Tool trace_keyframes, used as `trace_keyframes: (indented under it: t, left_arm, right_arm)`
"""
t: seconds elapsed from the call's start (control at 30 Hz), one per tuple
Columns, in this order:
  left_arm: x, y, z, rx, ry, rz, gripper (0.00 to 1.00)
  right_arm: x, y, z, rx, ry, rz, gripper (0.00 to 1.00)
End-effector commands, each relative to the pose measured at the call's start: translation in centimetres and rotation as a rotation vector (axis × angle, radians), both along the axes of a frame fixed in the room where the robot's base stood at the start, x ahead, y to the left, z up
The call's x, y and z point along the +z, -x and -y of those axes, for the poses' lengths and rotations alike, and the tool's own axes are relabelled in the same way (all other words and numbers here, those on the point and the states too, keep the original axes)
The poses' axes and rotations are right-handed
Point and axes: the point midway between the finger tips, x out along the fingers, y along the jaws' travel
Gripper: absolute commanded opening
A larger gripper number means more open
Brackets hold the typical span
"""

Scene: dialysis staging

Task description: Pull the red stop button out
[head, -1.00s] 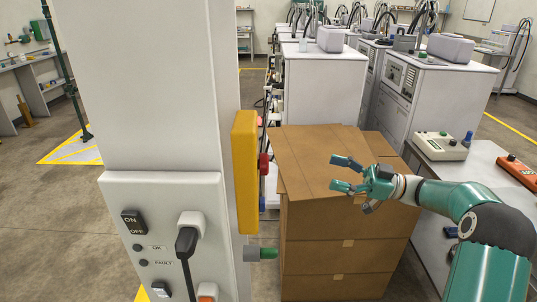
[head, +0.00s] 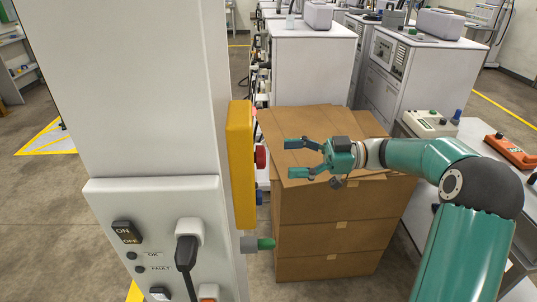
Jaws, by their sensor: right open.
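The red stop button (head: 260,157) sticks out of the right side of a yellow box (head: 241,165) on a white column. I see the button from the side. My right gripper (head: 289,158) comes from the right with its fingers pointing left at the button. It is open and empty, with one finger above the other in the picture, and a small gap shows between the fingertips and the button. My left gripper is not in view.
The white column (head: 150,90) carries a panel with switches and a plug. A green-tipped knob (head: 264,244) juts out below the yellow box. Stacked cardboard boxes (head: 335,225) stand below my right gripper. White machines (head: 310,65) fill the back.

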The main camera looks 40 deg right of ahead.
Motion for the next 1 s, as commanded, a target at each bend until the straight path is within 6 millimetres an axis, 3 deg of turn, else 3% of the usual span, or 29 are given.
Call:
trace_keyframes:
  t: [0.1,0.3,0.73,1.0]
  left_arm:
    - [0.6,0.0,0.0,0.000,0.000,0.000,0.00]
    - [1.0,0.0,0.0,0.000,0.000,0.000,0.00]
    - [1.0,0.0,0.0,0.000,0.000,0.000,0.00]
    - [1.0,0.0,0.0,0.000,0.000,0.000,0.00]
  right_arm:
    - [0.2,-1.2,-2.1,0.002,-0.001,0.001,0.79]
    - [0.1,-2.5,-4.1,0.000,0.000,0.001,0.79]
    - [0.0,-3.0,-4.8,-0.003,0.000,0.001,0.79]
    - [0.0,-3.0,-4.8,-0.003,0.000,0.001,0.34]
